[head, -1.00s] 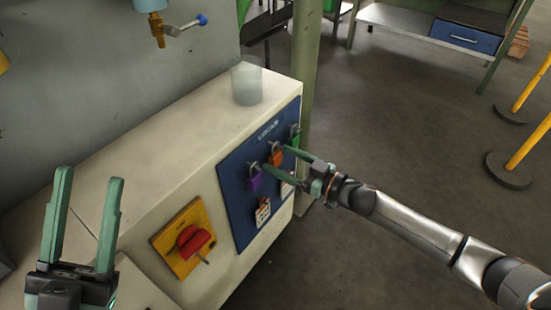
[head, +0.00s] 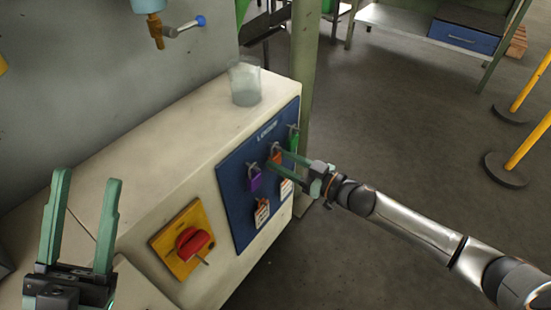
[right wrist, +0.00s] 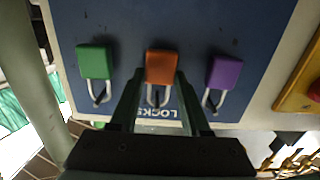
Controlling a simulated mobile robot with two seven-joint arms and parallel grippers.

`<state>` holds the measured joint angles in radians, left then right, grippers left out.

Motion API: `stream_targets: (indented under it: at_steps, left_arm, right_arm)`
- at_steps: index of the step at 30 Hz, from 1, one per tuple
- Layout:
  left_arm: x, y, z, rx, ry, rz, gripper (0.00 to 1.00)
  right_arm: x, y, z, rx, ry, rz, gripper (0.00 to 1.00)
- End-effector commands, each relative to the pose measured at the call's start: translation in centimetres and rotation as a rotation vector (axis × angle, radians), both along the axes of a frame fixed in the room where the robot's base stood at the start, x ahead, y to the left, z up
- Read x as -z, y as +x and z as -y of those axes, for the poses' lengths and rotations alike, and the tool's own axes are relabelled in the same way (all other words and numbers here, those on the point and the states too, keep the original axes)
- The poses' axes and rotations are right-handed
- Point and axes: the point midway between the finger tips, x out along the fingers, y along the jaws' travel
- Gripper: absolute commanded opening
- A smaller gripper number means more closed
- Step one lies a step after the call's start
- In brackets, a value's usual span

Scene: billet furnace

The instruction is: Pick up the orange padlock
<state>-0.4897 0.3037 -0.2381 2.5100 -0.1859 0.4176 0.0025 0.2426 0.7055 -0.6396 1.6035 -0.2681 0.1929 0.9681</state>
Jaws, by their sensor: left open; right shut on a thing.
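The orange padlock (head: 277,155) hangs by its shackle on a peg of the blue lock board (head: 234,195), between a purple padlock (head: 254,180) and a green padlock (head: 294,140). In the right wrist view the orange padlock (right wrist: 161,66) sits between the fingertips of my right gripper (right wrist: 160,82). My right gripper (head: 279,158) is shut on it, its fingers at the padlock's sides. The purple padlock (right wrist: 224,73) and green padlock (right wrist: 94,62) stand just outside the fingers. My left gripper (head: 90,178) is open, empty and upright at the lower left, away from the board.
A red rotary switch on a yellow plate (head: 184,240) is left of the board. A clear beaker (head: 245,84) stands on the cabinet top (head: 165,135). White tags (head: 262,212) hang low on the board. A green post (head: 303,60) rises behind the cabinet's right end.

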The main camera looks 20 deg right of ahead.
Motion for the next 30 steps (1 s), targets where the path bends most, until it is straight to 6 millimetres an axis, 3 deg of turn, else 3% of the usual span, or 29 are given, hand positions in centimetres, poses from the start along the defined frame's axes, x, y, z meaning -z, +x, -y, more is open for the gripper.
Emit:
stream_targets:
  at_steps: [12,20,30]
  left_arm:
    - [-1.5,-0.1,0.0,-0.007,0.011,0.010,0.50]
    - [-2.3,0.0,-0.2,-0.023,0.020,0.020,0.50]
    - [-3.9,-0.1,-0.3,-0.040,0.031,0.028,0.50]
  right_arm:
    - [-2.0,-0.1,0.1,0.000,-0.001,0.002,0.00]
    - [-1.6,-3.5,2.7,0.001,0.000,-0.004,0.00]
    - [-1.6,-9.6,7.4,0.000,-0.002,-0.005,0.00]
